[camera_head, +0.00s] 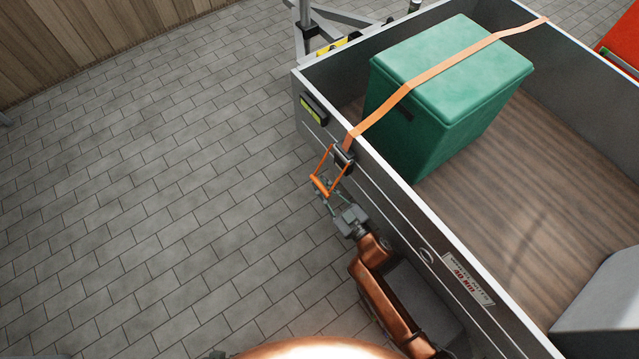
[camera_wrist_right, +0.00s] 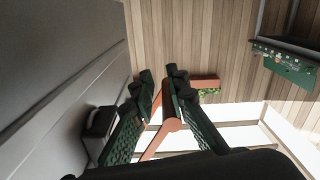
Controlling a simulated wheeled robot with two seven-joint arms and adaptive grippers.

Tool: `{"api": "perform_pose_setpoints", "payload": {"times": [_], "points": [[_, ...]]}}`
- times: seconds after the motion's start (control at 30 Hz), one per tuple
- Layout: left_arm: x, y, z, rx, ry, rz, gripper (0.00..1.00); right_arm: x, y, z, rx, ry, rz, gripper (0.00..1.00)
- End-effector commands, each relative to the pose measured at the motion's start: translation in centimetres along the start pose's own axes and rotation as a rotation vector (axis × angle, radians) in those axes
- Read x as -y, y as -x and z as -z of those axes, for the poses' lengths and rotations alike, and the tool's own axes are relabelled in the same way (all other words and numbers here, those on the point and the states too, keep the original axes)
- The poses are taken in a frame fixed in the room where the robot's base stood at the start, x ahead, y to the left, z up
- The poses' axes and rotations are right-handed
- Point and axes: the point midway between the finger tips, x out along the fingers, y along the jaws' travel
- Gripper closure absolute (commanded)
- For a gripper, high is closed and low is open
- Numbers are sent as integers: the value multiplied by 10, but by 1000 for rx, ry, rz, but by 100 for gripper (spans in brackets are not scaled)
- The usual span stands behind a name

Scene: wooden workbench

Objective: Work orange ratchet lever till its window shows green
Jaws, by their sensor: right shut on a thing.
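The orange ratchet lever (camera_head: 322,172) is a frame-shaped handle that sticks out from the dark ratchet body (camera_head: 343,158) on the outside of the trailer's side wall. The orange strap (camera_head: 432,75) runs from there up over a green box (camera_head: 450,60). My right gripper (camera_head: 323,188) is shut on the lever's outer end. In the right wrist view, an orange part of the lever (camera_wrist_right: 168,128) shows between the two dark fingers (camera_wrist_right: 162,85). No ratchet window can be made out clearly. My left gripper is not in view.
The grey trailer wall (camera_head: 400,215) runs close beside my right arm. A framed yellow-green panel (camera_head: 313,109) sits on the wall near its front corner. A grey block (camera_head: 605,305) stands in the trailer bed. The paved floor (camera_head: 150,190) to the left is clear.

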Motion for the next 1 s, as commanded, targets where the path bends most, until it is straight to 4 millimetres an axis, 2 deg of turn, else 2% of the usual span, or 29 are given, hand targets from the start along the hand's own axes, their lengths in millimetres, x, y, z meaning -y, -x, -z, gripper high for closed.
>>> {"api": "perform_pose_setpoints", "payload": {"times": [0.03,0.57,0.73,1.0], "points": [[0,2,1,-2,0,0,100,-11,-2,16,-25,4,-11,100],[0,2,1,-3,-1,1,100,-12,-2,18,-28,6,-11,100],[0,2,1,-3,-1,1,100,-7,-3,14,-22,4,-4,100],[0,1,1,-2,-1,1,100,-3,-4,10,-17,3,0,81]]}}
